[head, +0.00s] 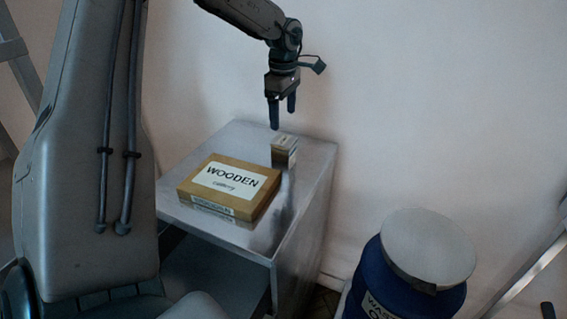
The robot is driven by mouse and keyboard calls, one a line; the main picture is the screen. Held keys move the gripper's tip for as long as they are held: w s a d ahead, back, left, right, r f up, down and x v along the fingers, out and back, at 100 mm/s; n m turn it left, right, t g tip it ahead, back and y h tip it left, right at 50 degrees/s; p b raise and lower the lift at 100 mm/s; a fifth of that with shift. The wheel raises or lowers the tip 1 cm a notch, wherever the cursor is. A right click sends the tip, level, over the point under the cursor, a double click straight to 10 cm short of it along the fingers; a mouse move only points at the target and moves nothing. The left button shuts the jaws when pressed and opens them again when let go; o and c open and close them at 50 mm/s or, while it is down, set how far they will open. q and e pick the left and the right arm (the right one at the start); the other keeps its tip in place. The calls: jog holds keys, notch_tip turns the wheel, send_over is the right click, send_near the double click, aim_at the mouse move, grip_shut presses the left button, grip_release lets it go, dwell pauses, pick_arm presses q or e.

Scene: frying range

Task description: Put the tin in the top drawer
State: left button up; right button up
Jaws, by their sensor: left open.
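The tin (284,151) is a small box-shaped thing with a pale top and brownish sides, standing on the metal cabinet top near the back edge. My left gripper (282,113) points down just above it, with its two fingers apart and nothing between them. The fingertips look clear of the tin, though the exact gap is hard to judge. Below the front edge of the cabinet (312,185) there is a dark recess or pulled-out drawer (215,273), partly hidden by my own body; I cannot tell which. My right gripper is not in view.
A brown cardboard box (262,203) labelled "WOODEN cutlery" lies on the cabinet top, close in front of the tin. A blue drum (385,285) with a pale lid (427,248) stands on the floor to the right. A plain wall is close behind the cabinet.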

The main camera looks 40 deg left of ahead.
aim_at(283, 140)
pick_arm(q)
jog(key=f, duration=0.2)
jog(key=f+p, duration=0.1)
jog(key=f, duration=0.2)
jog(key=shift+w+a+f, duration=0.1)
jog(key=shift+a+f, duration=0.1)
jog(key=shift+f, duration=0.15)
jog(key=shift+d+f, duration=0.1)
notch_tip(283, 140, down, 2)
jog(key=shift+d+f+p, duration=0.1)
jog(key=shift+f+p, duration=0.05)
jog(key=shift+p, duration=0.9)
notch_tip(283, 140, down, 2)
jog(key=shift+f, duration=0.4)
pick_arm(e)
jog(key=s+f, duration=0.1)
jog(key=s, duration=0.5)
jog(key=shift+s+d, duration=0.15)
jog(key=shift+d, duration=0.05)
pick_arm(q)
jog(key=shift+r, duration=0.1)
jog(key=shift+c, duration=0.2)
jog(key=c, duration=1.3)
jog(key=shift+o, duration=0.2)
